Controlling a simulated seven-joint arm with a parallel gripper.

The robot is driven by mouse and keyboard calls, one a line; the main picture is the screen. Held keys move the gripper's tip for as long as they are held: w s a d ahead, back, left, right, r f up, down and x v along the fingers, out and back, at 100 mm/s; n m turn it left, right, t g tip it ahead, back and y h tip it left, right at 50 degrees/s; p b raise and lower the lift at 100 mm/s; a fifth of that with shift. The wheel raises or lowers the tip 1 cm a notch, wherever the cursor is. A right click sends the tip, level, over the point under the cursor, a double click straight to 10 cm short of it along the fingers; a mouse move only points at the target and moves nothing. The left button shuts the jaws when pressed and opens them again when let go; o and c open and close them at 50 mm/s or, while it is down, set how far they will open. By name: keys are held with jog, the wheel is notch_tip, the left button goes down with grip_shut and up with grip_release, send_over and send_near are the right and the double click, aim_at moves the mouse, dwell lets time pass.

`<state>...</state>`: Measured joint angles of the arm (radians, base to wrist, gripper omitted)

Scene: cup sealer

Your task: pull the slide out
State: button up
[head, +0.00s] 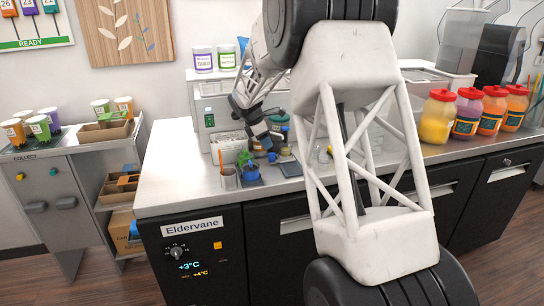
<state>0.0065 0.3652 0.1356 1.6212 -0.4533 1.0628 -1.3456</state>
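The cup sealer appears to be the pale boxy machine (205,135) against the wall on the left half of the steel counter. My gripper (268,147) is small and dark in the head view, in front of the machine's front side, reaching down from the upper right. My arm covers part of the machine. I cannot make out the slide clearly behind my gripper, nor whether my gripper touches it. The fingers are too small and dark to tell open from shut.
Red-lidded jars (466,112) line the counter at right. Bare counter (180,180) lies at the front left.

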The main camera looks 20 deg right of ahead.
aim_at(271, 153)
jog(key=shift+x, duration=3.65)
jog(key=shift+c, duration=0.3)
grip_shut()
